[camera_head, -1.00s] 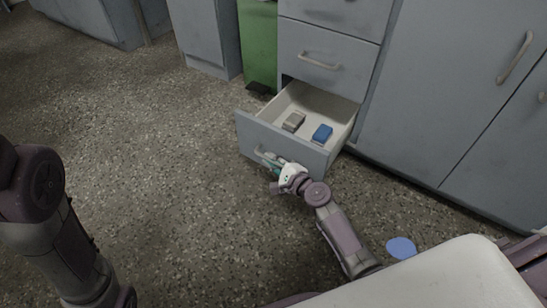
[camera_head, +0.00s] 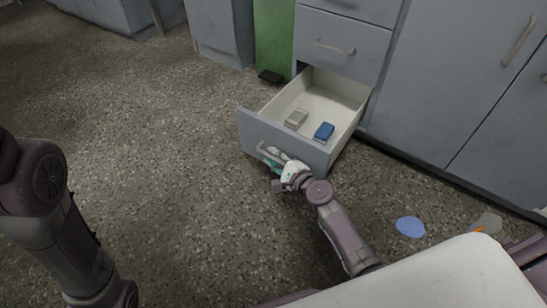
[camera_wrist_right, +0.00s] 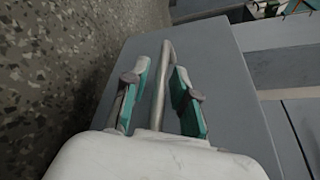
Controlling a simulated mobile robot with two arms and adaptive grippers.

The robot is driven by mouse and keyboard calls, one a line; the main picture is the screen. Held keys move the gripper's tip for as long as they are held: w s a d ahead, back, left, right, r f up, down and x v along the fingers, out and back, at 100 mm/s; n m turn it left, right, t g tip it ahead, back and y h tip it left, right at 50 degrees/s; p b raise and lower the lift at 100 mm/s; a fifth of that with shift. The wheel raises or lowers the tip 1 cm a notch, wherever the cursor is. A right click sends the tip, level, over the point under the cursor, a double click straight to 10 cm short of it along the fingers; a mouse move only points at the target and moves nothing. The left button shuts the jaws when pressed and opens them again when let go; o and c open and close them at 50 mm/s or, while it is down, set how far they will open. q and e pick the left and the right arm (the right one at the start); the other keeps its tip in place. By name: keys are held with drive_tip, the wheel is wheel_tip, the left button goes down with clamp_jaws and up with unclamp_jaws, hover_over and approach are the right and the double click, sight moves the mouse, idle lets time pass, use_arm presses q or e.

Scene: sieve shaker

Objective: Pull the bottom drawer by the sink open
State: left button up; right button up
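The bottom drawer (camera_head: 283,141) has a grey front and a pale inside, and stands well out from the cabinet. Its bar handle (camera_head: 270,156) is on the front; it also shows in the right wrist view (camera_wrist_right: 161,85). My right gripper (camera_head: 277,162) is at the handle. In the wrist view the teal-padded fingers of this gripper (camera_wrist_right: 158,92) stand apart, one on each side of the bar, with a visible gap on the left side. Contact on the right side is unclear. My left gripper is out of view; only part of the left arm shows. No sink is visible.
A grey block (camera_head: 297,119) and a blue block (camera_head: 324,131) lie in the drawer. A closed drawer (camera_head: 342,47) is above. A green bin (camera_head: 273,40) stands left of the cabinet. A blue disc (camera_head: 410,227) lies on the floor. Floor left of the drawer is clear.

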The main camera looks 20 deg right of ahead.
idle(0.3)
drive_tip(key=v, duration=1.2)
